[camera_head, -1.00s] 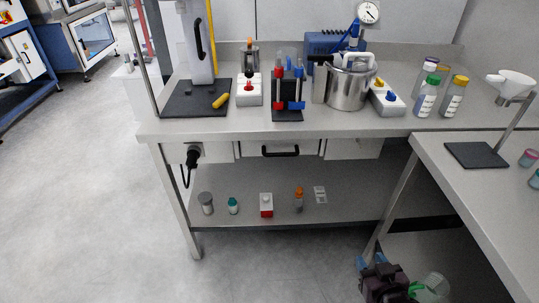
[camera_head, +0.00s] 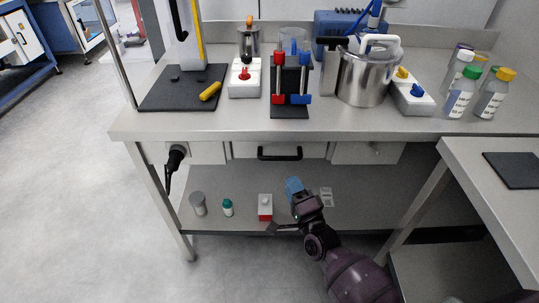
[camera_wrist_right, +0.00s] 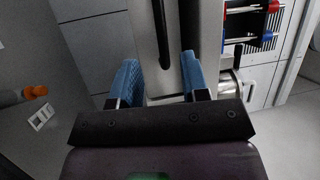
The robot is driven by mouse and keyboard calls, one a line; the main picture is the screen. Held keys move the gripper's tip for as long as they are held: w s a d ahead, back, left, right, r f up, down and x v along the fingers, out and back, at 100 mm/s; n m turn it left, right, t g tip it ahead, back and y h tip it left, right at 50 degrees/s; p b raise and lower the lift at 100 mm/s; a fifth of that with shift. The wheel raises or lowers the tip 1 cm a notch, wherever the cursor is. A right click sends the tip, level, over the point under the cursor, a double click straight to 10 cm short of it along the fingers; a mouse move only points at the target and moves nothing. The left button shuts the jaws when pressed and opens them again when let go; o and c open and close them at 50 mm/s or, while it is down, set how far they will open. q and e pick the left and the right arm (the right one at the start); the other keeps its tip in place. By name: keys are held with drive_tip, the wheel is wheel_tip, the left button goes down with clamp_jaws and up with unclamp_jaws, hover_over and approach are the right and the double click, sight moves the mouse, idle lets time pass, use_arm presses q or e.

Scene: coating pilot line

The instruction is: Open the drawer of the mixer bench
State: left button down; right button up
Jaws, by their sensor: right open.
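The mixer bench (camera_head: 150,128) has a pale drawer front (camera_head: 245,150) under its top. The drawer looks shut, flush with the panels beside it. Its black bar handle (camera_head: 280,154) is fully visible in the head view. My right gripper (camera_head: 294,188) shows just below the handle in that view, over the lower shelf, and does not hold it. In the right wrist view my right gripper (camera_wrist_right: 160,62) has its two blue fingers open and apart. A black bar that looks like the handle (camera_wrist_right: 162,32) lies beyond the gap between them. My left gripper is out of view.
The lower shelf (camera_head: 350,215) carries small bottles and a red-and-white box (camera_head: 265,207) left of my right gripper. A black plug (camera_head: 175,158) hangs at the bench's left. A side table (camera_head: 470,165) stands at the right. The floor at left is clear.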

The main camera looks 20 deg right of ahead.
sight(278, 157)
drive_tip(key=b+x, duration=0.1)
drive_tip(key=x, duration=0.9)
drive_tip(key=shift+w+a, duration=0.1)
drive_tip(key=shift+w, duration=0.25)
drive_tip(key=shift+r, duration=0.1)
clamp_jaws()
